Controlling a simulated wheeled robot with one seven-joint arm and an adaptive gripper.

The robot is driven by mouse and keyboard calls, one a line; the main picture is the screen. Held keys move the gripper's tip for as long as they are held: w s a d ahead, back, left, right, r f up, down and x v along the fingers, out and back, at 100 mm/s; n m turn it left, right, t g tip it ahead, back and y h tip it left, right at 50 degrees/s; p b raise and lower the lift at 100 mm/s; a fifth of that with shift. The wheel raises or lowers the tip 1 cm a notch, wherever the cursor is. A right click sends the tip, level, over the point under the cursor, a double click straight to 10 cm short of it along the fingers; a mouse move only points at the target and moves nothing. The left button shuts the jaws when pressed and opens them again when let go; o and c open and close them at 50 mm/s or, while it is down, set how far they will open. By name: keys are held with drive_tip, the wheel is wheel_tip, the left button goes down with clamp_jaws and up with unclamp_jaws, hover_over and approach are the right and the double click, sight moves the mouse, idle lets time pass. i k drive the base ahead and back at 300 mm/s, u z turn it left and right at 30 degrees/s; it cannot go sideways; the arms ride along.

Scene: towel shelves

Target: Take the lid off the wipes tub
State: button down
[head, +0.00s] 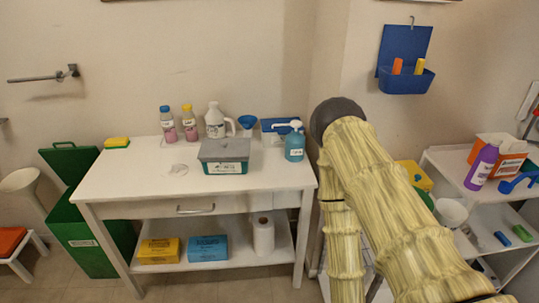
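The wipes tub (226,168) is a green box with a white label, standing on the white table near its front edge. Its grey lid (224,149) sits on top and covers the opening. My arm, in a pale yellow sleeve, rises at the right of the table with its dark elbow up, and part of it runs back down out of the picture. My gripper is not in view, so its state and whatever it may hold are hidden.
A teal pump bottle (294,147) stands just right of the tub, with a blue funnel (248,122) and a white jug (215,122) behind. The white table (125,180) is mostly clear at the left. A cluttered white shelf (450,165) stands at the right.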

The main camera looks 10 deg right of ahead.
sight(211, 148)
drive_tip(key=u, duration=1.85)
drive_tip(key=i, duration=2.1)
drive_tip(key=z, duration=1.8)
